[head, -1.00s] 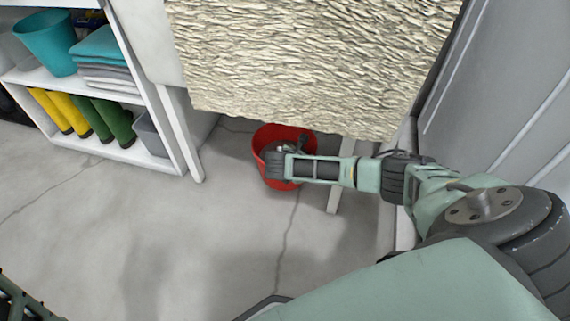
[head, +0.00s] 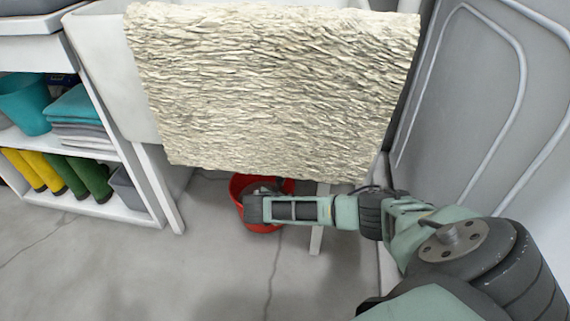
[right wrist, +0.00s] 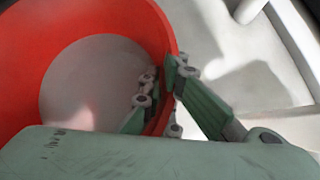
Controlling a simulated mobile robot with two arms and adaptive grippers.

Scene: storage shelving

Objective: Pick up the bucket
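The red bucket (head: 241,215) stands on the floor under the hanging cream towel, its right part covered by my right arm in the head view. In the right wrist view the bucket (right wrist: 110,18) fills the left side, and its inside looks empty. My right gripper (right wrist: 160,88) straddles the bucket's wall, one finger inside and one outside. The fingers are close together and look closed on the rim. In the head view the right gripper (head: 262,190) is at the bucket, its fingertips partly hidden. My left gripper is out of view.
A shaggy cream towel (head: 270,90) hangs just above the bucket. White legs (head: 317,235) stand on both sides. A white shelf (head: 125,208) with boots, towels and a teal bucket (head: 25,105) is at left. A grey door (head: 490,100) is at right. Floor in front is clear.

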